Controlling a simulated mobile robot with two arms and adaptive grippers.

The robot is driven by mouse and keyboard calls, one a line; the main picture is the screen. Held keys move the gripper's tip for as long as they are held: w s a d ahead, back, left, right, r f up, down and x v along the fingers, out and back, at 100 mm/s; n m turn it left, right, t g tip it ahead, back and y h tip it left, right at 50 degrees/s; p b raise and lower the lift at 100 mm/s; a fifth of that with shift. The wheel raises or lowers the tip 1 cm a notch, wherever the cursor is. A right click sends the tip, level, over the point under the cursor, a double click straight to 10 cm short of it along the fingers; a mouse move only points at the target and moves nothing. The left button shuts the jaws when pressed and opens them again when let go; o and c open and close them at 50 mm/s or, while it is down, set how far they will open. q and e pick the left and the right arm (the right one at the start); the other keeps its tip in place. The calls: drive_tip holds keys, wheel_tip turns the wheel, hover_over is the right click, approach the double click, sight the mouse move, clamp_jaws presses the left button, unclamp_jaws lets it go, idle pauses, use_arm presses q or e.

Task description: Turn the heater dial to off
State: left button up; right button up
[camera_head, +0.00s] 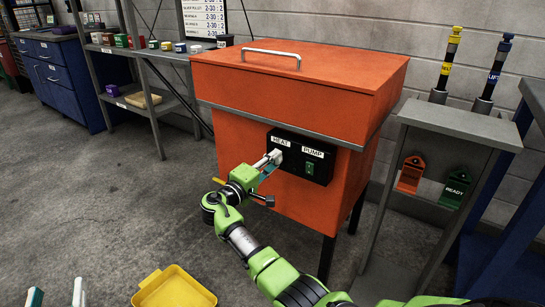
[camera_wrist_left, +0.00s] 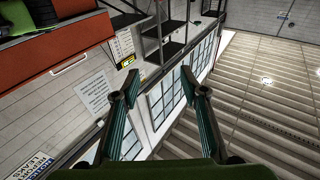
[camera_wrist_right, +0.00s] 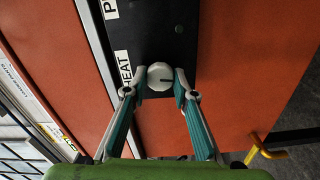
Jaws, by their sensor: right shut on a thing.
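The heater dial (camera_wrist_right: 159,76) is a small white round knob with a dark line across it, on a black panel (camera_head: 300,178) beside the HEAT label. The panel is on the front of an orange heated box (camera_head: 290,90). My right gripper (camera_wrist_right: 161,77) is shut on the dial, one finger on each side. In the right wrist view the dial's dark line points to the right. In the head view the right gripper (camera_head: 268,162) mostly hides the dial. My left gripper (camera_wrist_left: 157,82) is open and empty, away from the box; its fingertips show at the head view's lower left (camera_head: 57,294).
A green switch (camera_head: 310,168) sits under the PUMP label. A yellow handle (camera_wrist_right: 264,150) sticks out near the box's lower part. A yellow tray (camera_head: 150,300) is at the bottom. A grey stand (camera_head: 465,125) with tags and two upright levers is right of the box.

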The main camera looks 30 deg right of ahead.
use_arm(q)
wheel_tip(320, 180, down, 9)
drive_tip(key=a+g+y+p, duration=0.1)
drive_tip(key=g, duration=0.3)
drive_tip(key=shift+s+a+g+y, duration=0.2)
drive_tip(key=shift+s+g+y, duration=0.1)
drive_tip(key=shift+s, duration=0.15)
use_arm(e)
drive_tip(key=shift+n, duration=1.1)
drive_tip(key=o, duration=1.1)
drive_tip(key=shift+a, duration=0.1)
drive_tip(key=v, duration=1.1)
drive_tip(key=shift+s+a, duration=0.15)
drive_tip(key=shift+a, duration=0.25)
